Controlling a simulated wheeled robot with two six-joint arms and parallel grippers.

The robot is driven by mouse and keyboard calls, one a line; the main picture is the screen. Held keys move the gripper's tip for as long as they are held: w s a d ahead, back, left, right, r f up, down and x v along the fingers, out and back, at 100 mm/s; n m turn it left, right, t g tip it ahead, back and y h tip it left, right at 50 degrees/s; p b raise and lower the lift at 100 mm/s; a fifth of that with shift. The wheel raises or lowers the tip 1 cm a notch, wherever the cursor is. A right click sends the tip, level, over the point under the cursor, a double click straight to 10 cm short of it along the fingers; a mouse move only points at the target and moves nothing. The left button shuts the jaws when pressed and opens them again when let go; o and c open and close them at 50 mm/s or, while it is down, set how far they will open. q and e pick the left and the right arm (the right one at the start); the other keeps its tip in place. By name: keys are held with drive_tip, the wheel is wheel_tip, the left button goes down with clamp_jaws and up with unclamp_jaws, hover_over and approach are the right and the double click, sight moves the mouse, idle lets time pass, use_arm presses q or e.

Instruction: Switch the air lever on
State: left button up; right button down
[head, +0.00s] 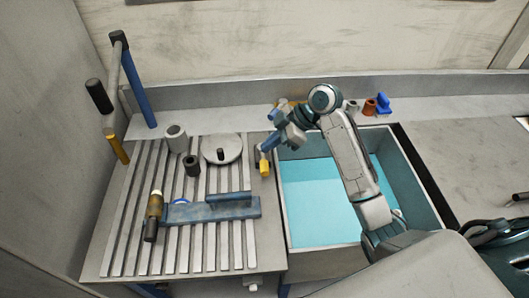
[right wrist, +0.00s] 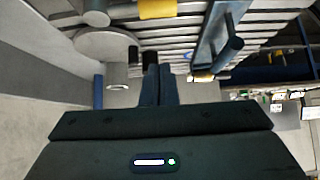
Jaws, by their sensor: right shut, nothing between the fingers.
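My right gripper (head: 267,145) is shut and empty, pointing down and left over the right edge of the slatted table (head: 238,262). A small yellow-ended piece (head: 264,168), which may be the air lever, stands just below its fingertips in the head view. I cannot tell whether they touch. In the right wrist view the shut fingers (right wrist: 158,75) are dark and together, with a short dark cylinder (right wrist: 133,55) close to their left. No part there is clearly the air lever, and its position cannot be read. My left gripper is not in view.
A blue-floored basin (head: 320,200) lies right of the slatted table, under my right arm. The table bears a pale disc (head: 232,142), a grey cup (head: 176,138), a blue flat tool (head: 205,211) and a brass-and-black piece (head: 154,215). A blue post (head: 140,90) rises at the back left.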

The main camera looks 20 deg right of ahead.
sight(261, 165)
drive_tip(key=p+x, duration=0.4)
drive_tip(key=x, duration=0.5)
drive_tip(key=shift+a, duration=0.3)
drive_tip(key=d, duration=0.1)
drive_tip(key=d+p, duration=0.2)
drive_tip(key=shift+s+d+f, duration=0.1)
drive_tip(key=shift+s+f, duration=0.2)
drive_tip(key=shift+s, duration=0.1)
drive_tip(key=shift+s+d+f+p, duration=0.15)
drive_tip(key=shift+d+p, duration=0.15)
drive_tip(key=shift+d, duration=0.2)
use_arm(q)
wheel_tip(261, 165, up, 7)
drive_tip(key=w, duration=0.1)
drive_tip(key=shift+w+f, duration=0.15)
use_arm(e)
drive_tip(key=shift+f, duration=0.1)
